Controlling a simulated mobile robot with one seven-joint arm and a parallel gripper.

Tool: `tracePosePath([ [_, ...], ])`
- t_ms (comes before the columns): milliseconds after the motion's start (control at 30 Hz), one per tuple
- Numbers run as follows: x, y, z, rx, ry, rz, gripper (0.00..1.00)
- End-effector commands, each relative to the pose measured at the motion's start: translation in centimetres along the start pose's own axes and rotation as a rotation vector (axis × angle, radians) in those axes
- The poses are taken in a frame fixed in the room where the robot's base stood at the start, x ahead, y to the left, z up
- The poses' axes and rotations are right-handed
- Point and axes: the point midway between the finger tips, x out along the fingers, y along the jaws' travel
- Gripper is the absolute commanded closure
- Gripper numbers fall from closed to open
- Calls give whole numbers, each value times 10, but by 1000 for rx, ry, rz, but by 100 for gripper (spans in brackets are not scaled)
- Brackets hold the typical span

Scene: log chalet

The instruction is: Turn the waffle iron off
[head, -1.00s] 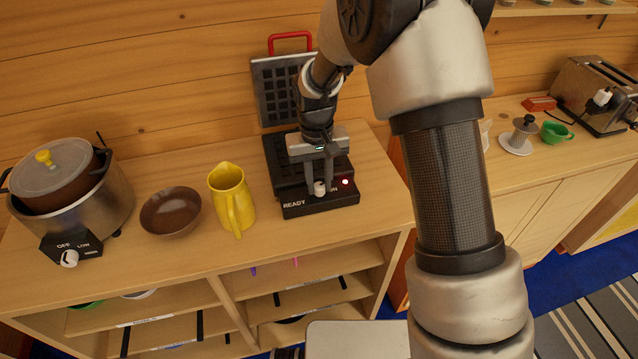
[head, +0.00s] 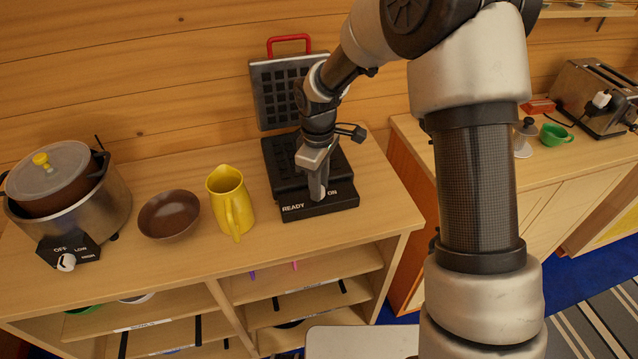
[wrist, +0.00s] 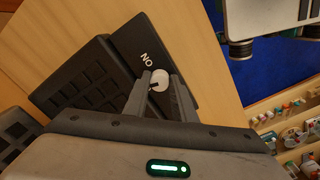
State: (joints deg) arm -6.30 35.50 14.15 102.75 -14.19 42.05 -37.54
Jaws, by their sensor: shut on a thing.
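The waffle iron (head: 287,211) stands open on the wooden counter, its gridded lid upright with a red handle (head: 289,40). Its black front carries the words READY and ON. No lit lamp shows on it. My gripper (head: 318,192) reaches down to the front and is shut on the white dial. In the wrist view the dial (wrist: 158,77) sits between the two fingertips of my gripper (wrist: 161,90), beside the ON mark. In the head view the fingers are seen nearly edge-on and mostly cover the dial.
A yellow jug (head: 230,200) and brown bowl (head: 169,213) stand left of the iron. Further left is a pot cooker (head: 88,213) with its own OFF/LOW dial. A green cup (head: 556,136) and toaster (head: 597,97) stand on the right counter.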

Motion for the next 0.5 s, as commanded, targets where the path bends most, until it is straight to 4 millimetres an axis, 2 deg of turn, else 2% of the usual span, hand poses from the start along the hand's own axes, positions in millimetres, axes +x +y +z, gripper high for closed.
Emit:
tracePosePath([
  [200, -1, 1, 0, -143, 6, 1, 98],
  [500, -1, 1, 0, -248, 11, 2, 99],
])
